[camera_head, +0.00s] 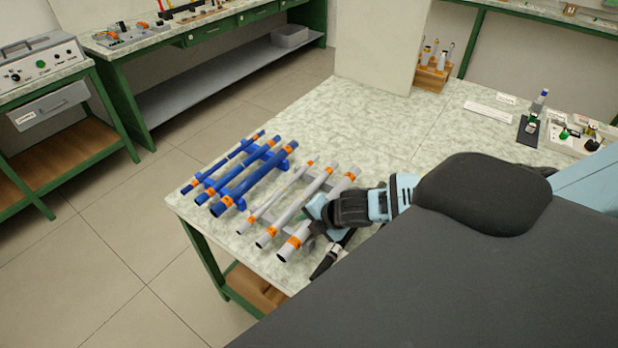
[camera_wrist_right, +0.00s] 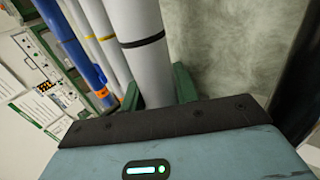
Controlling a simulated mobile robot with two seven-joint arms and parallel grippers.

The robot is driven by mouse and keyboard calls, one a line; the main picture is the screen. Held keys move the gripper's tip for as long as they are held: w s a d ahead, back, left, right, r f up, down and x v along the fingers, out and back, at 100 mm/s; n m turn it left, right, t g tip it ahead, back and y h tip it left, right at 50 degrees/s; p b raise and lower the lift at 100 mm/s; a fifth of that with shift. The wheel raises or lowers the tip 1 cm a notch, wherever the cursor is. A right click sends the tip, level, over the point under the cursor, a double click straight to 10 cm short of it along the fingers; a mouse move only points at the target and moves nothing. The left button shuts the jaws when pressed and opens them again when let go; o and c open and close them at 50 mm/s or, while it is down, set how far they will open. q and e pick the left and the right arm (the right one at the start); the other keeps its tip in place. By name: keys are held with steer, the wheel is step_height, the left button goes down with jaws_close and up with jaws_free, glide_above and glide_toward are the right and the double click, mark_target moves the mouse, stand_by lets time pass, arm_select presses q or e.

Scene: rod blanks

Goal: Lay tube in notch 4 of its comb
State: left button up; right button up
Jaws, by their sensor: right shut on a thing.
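My right gripper (camera_head: 313,212) is shut around the thickest grey tube (camera_head: 296,240), the rightmost of the grey row. In the right wrist view this tube (camera_wrist_right: 144,45) runs between the green fingers (camera_wrist_right: 160,92) and carries a black band. A medium grey tube (camera_head: 293,207) and a thin grey tube (camera_head: 272,199) lie to its left, all with orange bands at their ends. A grey comb (camera_head: 322,182) shows in part beneath them. I cannot tell whether the held tube touches the comb, and I cannot make out notch numbers. My left gripper is not in view.
Several blue tubes (camera_head: 250,182) lie in a blue comb (camera_head: 290,148) left of the grey row. The speckled tabletop (camera_head: 380,130) is clear behind. A wooden rack (camera_head: 432,78) and small devices (camera_head: 533,125) stand farther back and right.

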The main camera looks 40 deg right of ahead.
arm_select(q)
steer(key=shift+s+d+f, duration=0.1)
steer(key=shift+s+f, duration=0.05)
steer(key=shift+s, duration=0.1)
arm_select(e)
steer(key=shift+s+f, duration=0.4)
steer(key=shift+f, duration=0.35)
steer(key=o, duration=0.8)
steer(key=shift+a+f, duration=0.1)
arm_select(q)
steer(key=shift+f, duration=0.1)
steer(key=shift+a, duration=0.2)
arm_select(e)
steer(key=shift+s+f, duration=0.1)
steer(key=shift+s+r, duration=0.15)
steer(key=shift+r, duration=0.25)
steer(key=v, duration=0.4)
steer(key=w+r+p+v, duration=0.1)
steer(key=v, duration=0.1)
steer(key=shift+s+r, duration=0.1)
steer(key=shift+r, duration=0.1)
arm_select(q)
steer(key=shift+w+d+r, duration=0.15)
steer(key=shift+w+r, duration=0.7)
arm_select(e)
steer(key=shift+s+r, duration=0.2)
steer(key=shift+r, duration=0.4)
